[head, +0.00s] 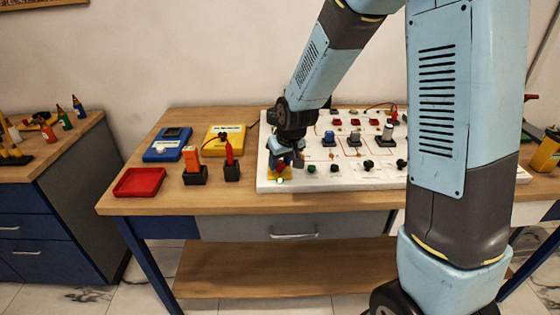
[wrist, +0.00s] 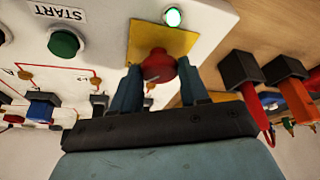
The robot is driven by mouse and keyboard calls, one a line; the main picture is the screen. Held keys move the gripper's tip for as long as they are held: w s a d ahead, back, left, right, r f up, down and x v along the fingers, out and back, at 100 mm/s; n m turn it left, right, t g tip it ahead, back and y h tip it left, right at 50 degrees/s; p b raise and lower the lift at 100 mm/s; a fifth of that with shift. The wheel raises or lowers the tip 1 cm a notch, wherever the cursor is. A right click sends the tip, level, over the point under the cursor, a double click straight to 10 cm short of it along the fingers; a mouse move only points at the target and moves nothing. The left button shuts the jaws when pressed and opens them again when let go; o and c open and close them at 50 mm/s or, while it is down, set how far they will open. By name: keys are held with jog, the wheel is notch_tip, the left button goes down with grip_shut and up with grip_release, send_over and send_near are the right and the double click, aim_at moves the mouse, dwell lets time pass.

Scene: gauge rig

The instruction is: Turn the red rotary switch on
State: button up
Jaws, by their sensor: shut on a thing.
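The red rotary switch (wrist: 158,66) shows in the wrist view as a round red knob on a yellow square plate (wrist: 143,38). The plate sits at the near left corner of the white panel (head: 264,183). My gripper (wrist: 162,82) has one finger on each side of the knob and is shut on it. In the head view my gripper (head: 285,160) points down over the yellow plate and hides most of the knob.
A green START button (wrist: 64,43) is near the switch, with several other knobs and wired parts across the panel. Left of the panel stand black holders with a red probe (head: 229,153) and an orange tool (head: 191,158), a red tray (head: 140,182) and two meters.

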jog(key=shift+m, duration=0.4)
dwell(0.3)
jog(key=o, duration=1)
jog(key=shift+r, duration=0.15)
jog(key=v, duration=1.3)
jog(key=shift+s+a+r, duration=0.1)
jog(key=shift+s+r, duration=0.05)
jog(key=shift+s, duration=0.15)
jog(key=s+d+r+m, duration=0.1)
jog(key=s+d+r, duration=0.2)
jog(key=s+d, duration=0.2)
jog(key=s+d+r+m+t+h, duration=0.1)
jog(key=s+d+r, duration=0.3)
jog(key=s, duration=0.5)
jog(key=s+d+r+m, duration=0.2)
jog(key=s+d+r, duration=0.1)
jog(key=s+d, duration=0.4)
jog(key=shift+d+r+t+h, duration=0.3)
jog(key=shift+r+h, duration=0.1)
